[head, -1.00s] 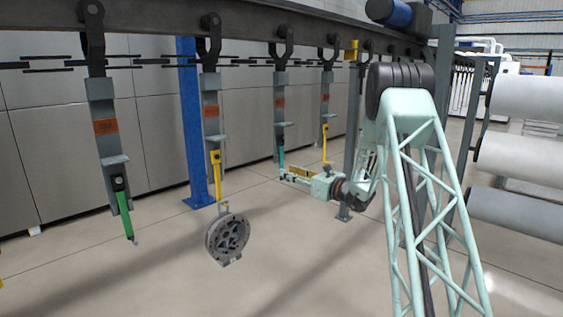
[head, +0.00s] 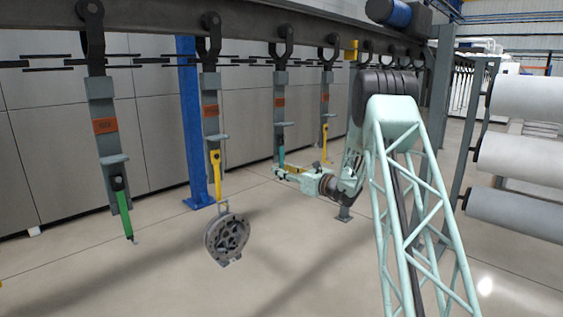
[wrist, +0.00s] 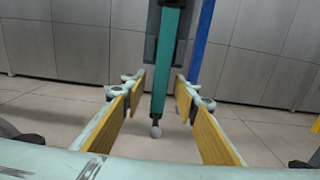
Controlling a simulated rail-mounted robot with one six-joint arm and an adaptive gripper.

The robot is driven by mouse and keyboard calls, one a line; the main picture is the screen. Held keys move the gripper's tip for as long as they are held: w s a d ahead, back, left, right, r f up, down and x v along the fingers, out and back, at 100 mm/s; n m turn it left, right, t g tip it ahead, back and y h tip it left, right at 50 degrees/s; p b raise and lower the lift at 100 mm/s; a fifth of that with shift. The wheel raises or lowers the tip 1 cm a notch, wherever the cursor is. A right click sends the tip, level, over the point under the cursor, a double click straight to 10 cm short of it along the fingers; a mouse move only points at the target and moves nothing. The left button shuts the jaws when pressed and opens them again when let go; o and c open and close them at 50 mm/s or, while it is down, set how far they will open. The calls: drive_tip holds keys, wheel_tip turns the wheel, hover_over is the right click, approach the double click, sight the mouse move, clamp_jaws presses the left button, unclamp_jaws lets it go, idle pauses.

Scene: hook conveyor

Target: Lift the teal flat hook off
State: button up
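The teal flat hook (wrist: 172,70) hangs upright in the wrist view, with a pale round tip (wrist: 155,132) at its lower end. In the head view the teal hook (head: 281,154) hangs from the third hanger and is partly hidden by my gripper. My gripper (wrist: 160,92) is open, one yellow-padded finger on each side of the hook, with gaps showing between the pads and the hook. In the head view my gripper (head: 279,172) is at the hook's lower part.
A green hook (head: 124,213) and a yellow hook (head: 215,172) carrying a round grey metal part (head: 227,237) hang to the left. Another yellow hook (head: 325,142) hangs to the right. A blue post (head: 193,130) stands behind. The overhead rail (head: 150,22) runs above. The floor below is clear.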

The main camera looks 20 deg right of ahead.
drive_tip(key=shift+c, duration=0.8)
clamp_jaws()
drive_tip(key=shift+r, duration=0.15)
drive_tip(key=shift+r, duration=0.45)
drive_tip(key=v, duration=0.8)
wheel_tip(320, 180, up, 14)
drive_tip(key=p, duration=0.2)
